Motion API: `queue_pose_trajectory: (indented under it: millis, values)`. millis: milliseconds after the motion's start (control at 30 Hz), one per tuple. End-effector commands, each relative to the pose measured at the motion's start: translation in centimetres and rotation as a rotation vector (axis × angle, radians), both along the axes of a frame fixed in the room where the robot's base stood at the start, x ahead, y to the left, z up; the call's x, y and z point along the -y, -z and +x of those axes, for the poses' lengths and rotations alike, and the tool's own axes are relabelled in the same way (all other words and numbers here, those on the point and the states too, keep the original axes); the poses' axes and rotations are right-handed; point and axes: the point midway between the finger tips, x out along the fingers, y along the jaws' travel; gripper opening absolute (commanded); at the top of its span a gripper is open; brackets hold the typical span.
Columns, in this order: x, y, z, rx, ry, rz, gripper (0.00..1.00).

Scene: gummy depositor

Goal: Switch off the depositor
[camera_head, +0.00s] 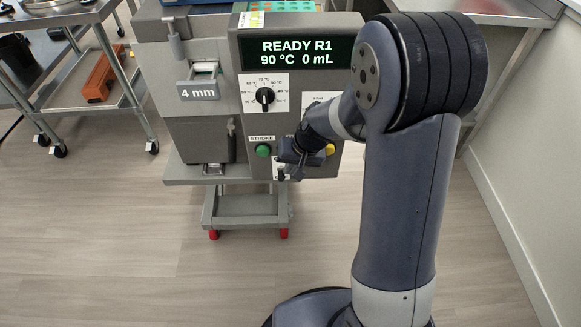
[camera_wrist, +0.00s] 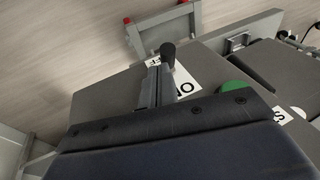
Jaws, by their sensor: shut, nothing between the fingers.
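The depositor (camera_head: 190,115) is a grey machine whose lit display (camera_head: 305,54) reads "READY R1 90 °C 0 mL". Its front panel has a black dial (camera_head: 265,96), a green button (camera_head: 263,151) labelled STROKE and a yellow button (camera_head: 330,150). Low on the panel is a black switch lever (camera_wrist: 167,52), with a white ON/OFF label (camera_wrist: 185,82) beside it. My gripper (camera_head: 285,170) is at the lower panel, partly covering this label. In the wrist view its fingers (camera_wrist: 157,66) are shut and empty, close to the lever. I cannot tell whether they touch it.
The green button (camera_wrist: 238,92) is close beside my gripper in the wrist view. A steel cart (camera_head: 140,100) with an orange object (camera_head: 102,75) stands left. A metal table (camera_head: 490,10) is at right. The floor (camera_head: 110,240) in front is clear.

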Motion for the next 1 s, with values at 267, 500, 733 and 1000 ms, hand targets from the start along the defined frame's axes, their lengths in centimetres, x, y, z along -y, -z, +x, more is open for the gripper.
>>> queue_pose_trajectory:
  millis: [267, 500, 733, 1000]
  values:
    - [-0.01, 0.04, 0.02, 0.0, 0.0, 0.0, 0.0]
    - [-0.01, 0.27, -0.08, 0.015, 0.0, 0.0, 0.0]
    - [-0.01, 0.36, -0.27, 0.05, -0.001, -0.002, 0.0]
    - [-0.03, 0.52, -0.44, 0.08, -0.001, -0.003, 0.0]
